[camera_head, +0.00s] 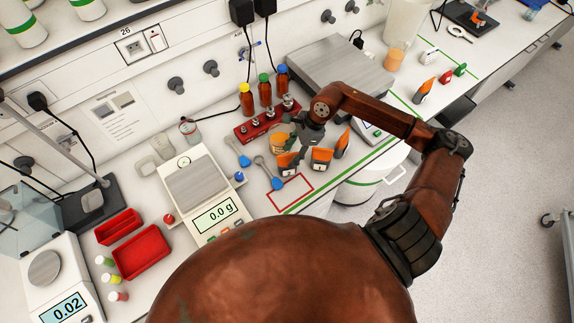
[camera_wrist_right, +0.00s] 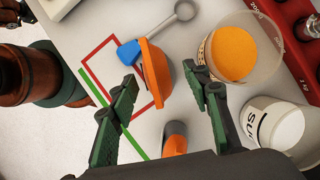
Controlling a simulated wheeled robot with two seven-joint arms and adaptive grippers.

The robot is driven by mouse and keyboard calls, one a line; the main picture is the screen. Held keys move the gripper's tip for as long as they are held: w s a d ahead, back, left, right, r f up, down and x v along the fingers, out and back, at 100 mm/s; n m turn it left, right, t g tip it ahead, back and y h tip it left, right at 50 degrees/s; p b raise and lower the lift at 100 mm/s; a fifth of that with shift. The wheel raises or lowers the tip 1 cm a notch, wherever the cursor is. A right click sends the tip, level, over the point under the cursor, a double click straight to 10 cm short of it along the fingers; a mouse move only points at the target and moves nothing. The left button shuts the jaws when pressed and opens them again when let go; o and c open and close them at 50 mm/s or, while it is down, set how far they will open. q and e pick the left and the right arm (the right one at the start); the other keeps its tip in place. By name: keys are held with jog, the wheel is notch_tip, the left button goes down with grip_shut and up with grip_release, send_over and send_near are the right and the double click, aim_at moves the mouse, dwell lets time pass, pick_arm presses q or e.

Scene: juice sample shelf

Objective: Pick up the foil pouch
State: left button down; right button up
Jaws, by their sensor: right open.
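Several orange-and-dark pouches stand on the bench in the head view: one at the left (camera_head: 287,164), one in the middle (camera_head: 321,158) and one at the right (camera_head: 342,142). I cannot tell which is the foil pouch. My right gripper (camera_head: 306,134) is above and behind them. In the right wrist view the right gripper (camera_wrist_right: 162,80) is open, with a tilted orange pouch (camera_wrist_right: 157,75) in line between its fingertips. Contact is not visible. Another orange pouch (camera_wrist_right: 175,138) is lower, partly hidden by the gripper body. My left gripper is out of view.
A clear cup of orange powder (camera_wrist_right: 238,55) and a white tub (camera_wrist_right: 275,122) stand close to the right finger in the wrist view. A blue scoop (camera_wrist_right: 130,52) lies by the pouch. A red outlined square (camera_head: 290,193) on the bench is bare. A red weight block (camera_head: 262,122) stands behind.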

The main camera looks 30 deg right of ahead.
aim_at(287, 161)
jog(key=shift+s+p+x, duration=0.15)
jog(key=shift+p+x, duration=0.1)
jog(key=shift+x, duration=0.8)
jog(key=shift+s+p+x, duration=0.1)
jog(key=shift+p+x, duration=0.15)
jog(key=shift+x, duration=0.85)
grip_shut()
